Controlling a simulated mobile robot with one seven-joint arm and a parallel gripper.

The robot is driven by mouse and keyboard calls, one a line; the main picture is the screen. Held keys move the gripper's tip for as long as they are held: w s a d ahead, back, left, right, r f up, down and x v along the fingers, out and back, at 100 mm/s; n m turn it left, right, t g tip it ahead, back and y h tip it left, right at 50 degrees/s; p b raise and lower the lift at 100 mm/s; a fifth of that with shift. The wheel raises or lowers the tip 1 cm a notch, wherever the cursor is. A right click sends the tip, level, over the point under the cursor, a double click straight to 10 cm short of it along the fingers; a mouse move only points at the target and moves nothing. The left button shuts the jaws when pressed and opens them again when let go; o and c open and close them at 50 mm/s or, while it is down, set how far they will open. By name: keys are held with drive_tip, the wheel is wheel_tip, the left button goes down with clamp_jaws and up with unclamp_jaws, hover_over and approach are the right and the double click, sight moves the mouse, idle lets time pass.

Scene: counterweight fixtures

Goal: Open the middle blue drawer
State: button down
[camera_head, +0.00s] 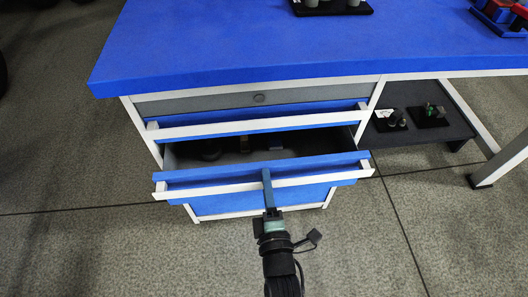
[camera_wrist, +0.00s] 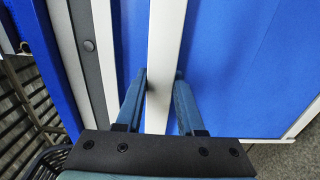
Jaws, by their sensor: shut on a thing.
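The middle blue drawer (camera_head: 215,174) is pulled out of the cabinet under the workbench, and its dark inside shows in the head view with a few small objects at the back. A white strip handle (camera_head: 325,181) runs along its front. My gripper (camera_head: 267,177) is shut on this handle near its middle, coming from the front. In the wrist view the two fingers (camera_wrist: 162,76) lie on either side of the white handle (camera_wrist: 167,35).
A blue upper drawer (camera_head: 260,126) and a grey top drawer (camera_head: 200,104) sit above, both seemingly closed. A lower blue drawer (camera_head: 230,205) is below. A dark shelf (camera_head: 430,132) with small parts is at right. The floor in front is clear.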

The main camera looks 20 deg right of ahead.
drive_tip(key=p+v, duration=0.6)
drive_tip(key=v, duration=1.9)
drive_tip(key=shift+s+r, duration=0.15)
drive_tip(key=shift+s, duration=0.05)
drive_tip(key=c, duration=0.5)
unclamp_jaws()
drive_tip(key=v, duration=1.3)
